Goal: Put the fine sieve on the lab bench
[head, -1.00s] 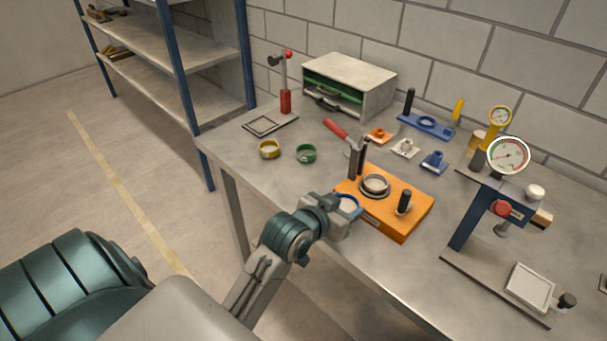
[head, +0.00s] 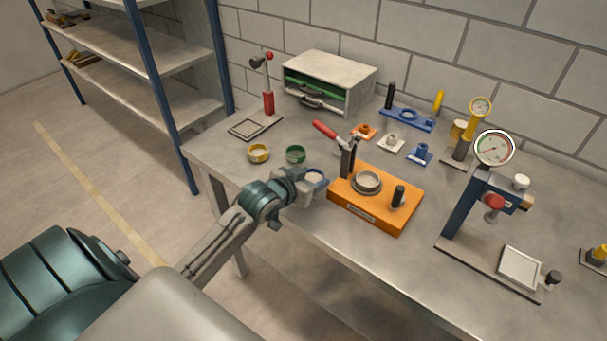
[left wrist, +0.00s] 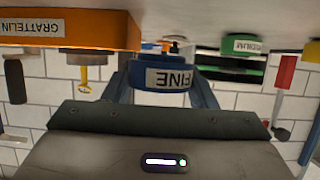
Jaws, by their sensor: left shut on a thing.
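The fine sieve (left wrist: 172,77) is a small blue ring with a white label reading FINE. In the left wrist view it sits between my two fingers. In the head view its blue rim (head: 315,177) shows at the end of my left arm. My left gripper (head: 313,179) is shut on the sieve, over the near edge of the lab bench (head: 290,216) and left of the orange block. I cannot tell whether the sieve touches the bench top. My right gripper is not in view.
The orange block (head: 372,213) with a metal ring and red-handled lever stands close to the right. Green (head: 295,154) and yellow (head: 258,153) sieves lie behind to the left. A gauge press (head: 468,205) stands farther right. The bench between the green sieve and my gripper looks clear.

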